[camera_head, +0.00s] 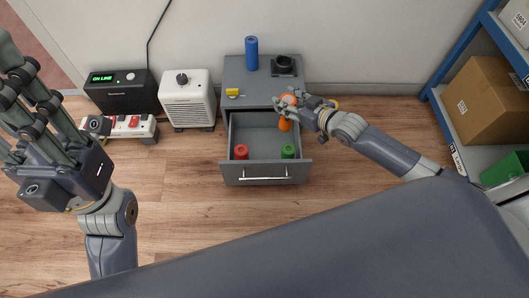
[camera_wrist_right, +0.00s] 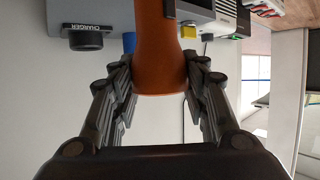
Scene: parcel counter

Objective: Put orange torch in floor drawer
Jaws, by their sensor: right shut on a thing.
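The orange torch (camera_head: 285,124) is in my right gripper (camera_head: 290,101), over the right rear part of the open drawer. In the right wrist view the torch (camera_wrist_right: 160,50) sits between the fingers of the right gripper (camera_wrist_right: 160,85). The floor drawer (camera_head: 265,173) is pulled out of a small grey cabinet. Inside it stand a red thing (camera_head: 241,152) at the left and a green thing (camera_head: 288,151) at the right. I cannot tell if the torch touches the drawer. My left gripper (camera_head: 35,110) is open and empty at the left, above the floor.
A blue cylinder (camera_head: 251,53), a black charger (camera_head: 284,66) and a small yellow thing (camera_head: 233,92) are on the cabinet top. A white heater (camera_head: 188,100), black box (camera_head: 122,92) and power strip (camera_head: 130,127) stand left. A blue-framed shelf (camera_head: 452,69) is right.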

